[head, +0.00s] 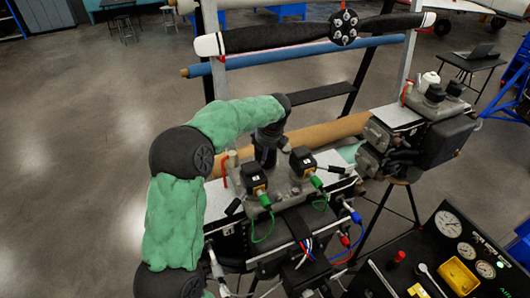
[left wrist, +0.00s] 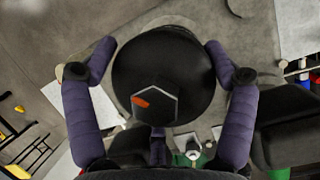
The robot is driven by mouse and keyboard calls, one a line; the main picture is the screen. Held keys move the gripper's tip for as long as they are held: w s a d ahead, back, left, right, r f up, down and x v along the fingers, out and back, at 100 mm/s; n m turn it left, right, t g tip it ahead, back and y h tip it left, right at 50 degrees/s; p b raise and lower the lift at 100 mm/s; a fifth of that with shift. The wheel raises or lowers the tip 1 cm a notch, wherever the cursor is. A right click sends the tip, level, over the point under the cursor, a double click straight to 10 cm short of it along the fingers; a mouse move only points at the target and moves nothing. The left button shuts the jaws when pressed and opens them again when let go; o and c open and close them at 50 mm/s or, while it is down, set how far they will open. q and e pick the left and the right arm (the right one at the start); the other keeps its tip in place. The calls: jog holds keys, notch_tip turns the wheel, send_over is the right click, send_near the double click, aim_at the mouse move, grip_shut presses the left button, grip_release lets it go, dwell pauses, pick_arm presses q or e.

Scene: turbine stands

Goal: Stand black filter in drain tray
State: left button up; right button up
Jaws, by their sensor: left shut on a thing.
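The black filter (left wrist: 165,65) fills the middle of the left wrist view. It is a round black body with a hexagonal end face bearing an orange mark. My left gripper (left wrist: 159,48) has its two purple fingers around it, one on each side, and is shut on it. In the head view my left gripper (head: 268,135) points down over the nearer turbine stand's machine (head: 290,190); the filter cannot be told apart there. A small yellow tray (head: 457,275) lies on the gauge panel at the lower right; I cannot tell whether it is the drain tray. My right gripper is not in view.
Black boxes with green cables (head: 303,160) stand close to my left gripper. A second machine (head: 425,130) is at the right. A propeller (head: 290,37) and rolls (head: 320,130) lie behind. Open floor (head: 80,170) is at the left.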

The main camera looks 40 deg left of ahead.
pick_arm(q)
jog(key=shift+w+d+r, duration=0.1)
jog(key=shift+d, duration=0.05)
jog(key=shift+r+p, duration=0.1)
jog(key=shift+p, duration=0.25)
jog(key=shift+w+d+r, duration=0.2)
jog(key=shift+d+r, duration=0.1)
jog(key=shift+s+a+r+p, duration=0.1)
jog(key=shift+a+r+p, duration=0.1)
jog(key=shift+p, duration=0.15)
jog(key=shift+a, duration=0.15)
jog(key=shift+r+p, duration=0.3)
jog(key=shift+r, duration=0.1)
jog(key=shift+r+p, duration=0.55)
